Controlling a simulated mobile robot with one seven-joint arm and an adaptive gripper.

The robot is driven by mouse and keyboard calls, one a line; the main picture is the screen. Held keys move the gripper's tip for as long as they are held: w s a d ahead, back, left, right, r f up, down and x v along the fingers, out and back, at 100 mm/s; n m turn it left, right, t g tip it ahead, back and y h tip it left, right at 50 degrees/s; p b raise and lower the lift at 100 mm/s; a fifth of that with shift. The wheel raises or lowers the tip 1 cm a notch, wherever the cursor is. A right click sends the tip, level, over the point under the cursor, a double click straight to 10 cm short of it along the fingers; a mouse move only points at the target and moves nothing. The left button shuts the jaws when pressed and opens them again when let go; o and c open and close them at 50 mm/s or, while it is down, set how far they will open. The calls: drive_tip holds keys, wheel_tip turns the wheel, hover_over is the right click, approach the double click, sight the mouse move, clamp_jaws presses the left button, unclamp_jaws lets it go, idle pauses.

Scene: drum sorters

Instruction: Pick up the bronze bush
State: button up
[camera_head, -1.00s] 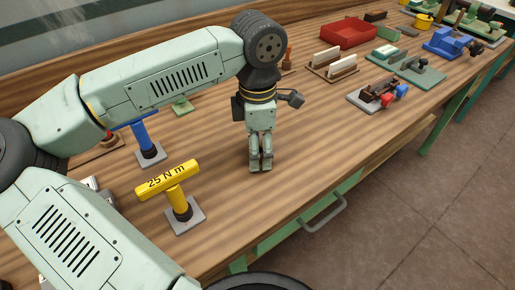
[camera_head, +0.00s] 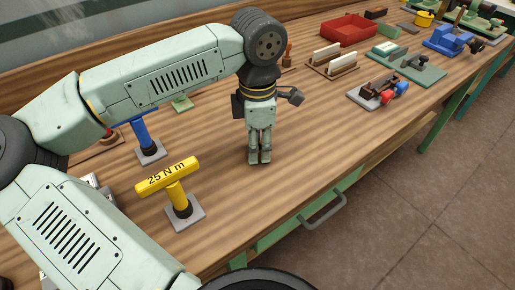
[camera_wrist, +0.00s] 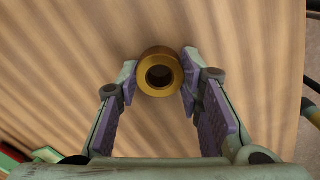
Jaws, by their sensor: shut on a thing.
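The bronze bush (camera_wrist: 146,82) is a short golden ring with a dark central hole, seen end-on in the wrist view. My gripper (camera_wrist: 160,76) has its two purple-padded fingers against the bush's left and right sides, shut on it. In the head view my gripper (camera_head: 259,160) points straight down just over the wooden bench, its fingers close together. The bush cannot be made out there, hidden by the fingers. I cannot tell whether the bush touches the bench top.
A yellow torque tool marked 25 N m (camera_head: 168,178) and a blue one (camera_head: 142,132) stand left of my gripper. A fixture with red and blue knobs (camera_head: 379,93), a slotted wooden rack (camera_head: 333,62) and a red tray (camera_head: 348,32) lie right. The wooden bench (camera_head: 300,180) around my gripper is clear.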

clamp_jaws()
drive_tip(key=shift+r, duration=0.25)
wheel_tip(320, 180, up, 10)
drive_tip(key=b, duration=0.1)
drive_tip(key=shift+f+b, duration=0.25)
drive_tip(key=shift+b, duration=0.1)
